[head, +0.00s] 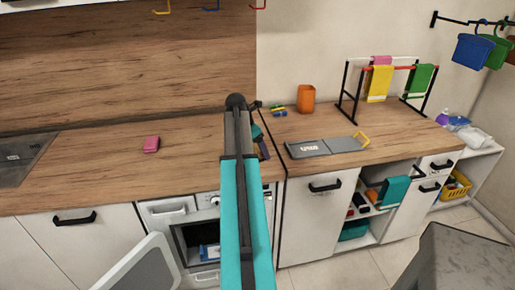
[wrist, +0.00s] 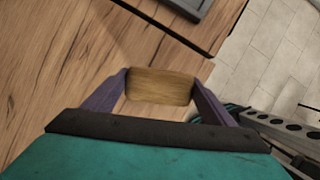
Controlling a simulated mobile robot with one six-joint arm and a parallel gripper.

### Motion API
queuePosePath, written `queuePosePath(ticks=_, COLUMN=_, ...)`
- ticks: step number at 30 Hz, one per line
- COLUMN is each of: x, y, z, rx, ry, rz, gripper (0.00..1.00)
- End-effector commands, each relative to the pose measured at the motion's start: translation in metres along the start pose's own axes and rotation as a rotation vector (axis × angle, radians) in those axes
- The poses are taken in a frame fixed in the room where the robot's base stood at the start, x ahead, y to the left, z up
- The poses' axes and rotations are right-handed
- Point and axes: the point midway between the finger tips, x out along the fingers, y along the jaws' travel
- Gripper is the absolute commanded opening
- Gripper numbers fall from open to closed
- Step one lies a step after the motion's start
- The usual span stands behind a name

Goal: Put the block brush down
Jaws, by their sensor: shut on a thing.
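The block brush (wrist: 160,87) shows in the wrist view as a brown wooden block. It is between the two purple fingers of my gripper (wrist: 160,90), which are shut on its two ends. The wooden worktop (wrist: 50,75) lies beneath it, close to the worktop's edge. I cannot tell whether the brush touches the worktop. The bristles are hidden. In the head view my teal arm covers most of the gripper (head: 263,148), which is over the worktop near the seam between two counter sections.
An open oven (head: 200,238) is below. The counter left of my arm is largely clear.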

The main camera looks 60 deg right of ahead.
Motion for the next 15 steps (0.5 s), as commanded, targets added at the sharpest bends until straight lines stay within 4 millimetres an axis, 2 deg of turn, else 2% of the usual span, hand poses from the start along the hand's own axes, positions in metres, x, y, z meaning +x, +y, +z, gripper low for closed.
queuePosePath(ticks=9, x=0.009, y=0.031, z=0.018, rx=0.001, ry=0.000, rz=0.000, gripper=0.60)
queuePosePath(ticks=15, x=0.013, y=0.038, z=0.021, rx=0.001, ry=0.000, rz=0.000, gripper=0.60)
